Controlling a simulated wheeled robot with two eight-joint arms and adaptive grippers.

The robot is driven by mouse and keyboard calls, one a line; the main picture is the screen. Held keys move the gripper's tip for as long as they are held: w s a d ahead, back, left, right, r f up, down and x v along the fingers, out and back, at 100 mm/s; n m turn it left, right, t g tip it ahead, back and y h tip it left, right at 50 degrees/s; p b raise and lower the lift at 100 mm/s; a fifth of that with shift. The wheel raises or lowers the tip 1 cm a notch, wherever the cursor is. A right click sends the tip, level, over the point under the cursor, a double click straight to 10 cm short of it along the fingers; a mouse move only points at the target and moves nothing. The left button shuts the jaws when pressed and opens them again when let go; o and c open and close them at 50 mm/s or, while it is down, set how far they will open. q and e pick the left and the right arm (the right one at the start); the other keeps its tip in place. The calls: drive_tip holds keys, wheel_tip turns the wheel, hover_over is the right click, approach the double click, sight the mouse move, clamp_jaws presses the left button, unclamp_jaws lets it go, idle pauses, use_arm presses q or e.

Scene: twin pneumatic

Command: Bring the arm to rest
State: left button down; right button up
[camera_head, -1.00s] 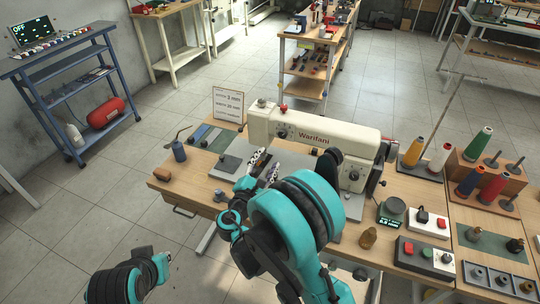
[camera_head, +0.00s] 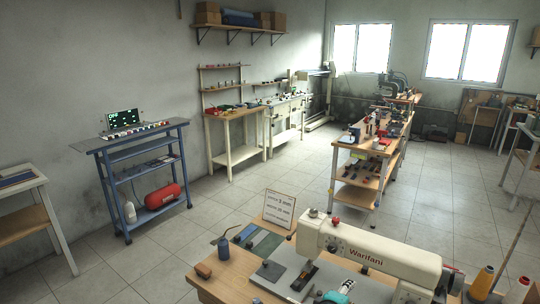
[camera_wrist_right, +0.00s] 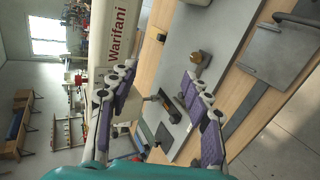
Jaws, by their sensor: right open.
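My right gripper (camera_wrist_right: 162,105) is open in the right wrist view, with its two purple-padded fingers spread and nothing held between them. A white sewing machine marked Warifani (camera_head: 375,256) stands on the wooden bench (camera_head: 222,278); its body (camera_wrist_right: 122,40) also shows behind the fingers in the wrist view. A grey plate (camera_wrist_right: 188,70) on the bench lies beyond the gripper. In the head view only a small teal part of my right arm (camera_head: 346,287) shows at the bottom edge, in front of the machine. My left gripper is out of view.
A blue cart (camera_head: 125,180) with a screen and a red tank stands at left. Open tiled floor lies between cart and bench.

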drive_tip(key=s+a+f+m+g+y, duration=0.1)
drive_tip(key=s+m+y, duration=0.6)
drive_tip(key=s, duration=1.1)
drive_tip(key=a+m+g, duration=0.1)
drive_tip(key=a+m, duration=0.1)
drive_tip(key=m, duration=0.2)
drive_tip(key=shift+a+m+g, duration=0.2)
drive_tip(key=shift+m+g, duration=0.1)
drive_tip(key=shift+m, duration=0.1)
drive_tip(key=shift+s, duration=0.1)
clamp_jaws()
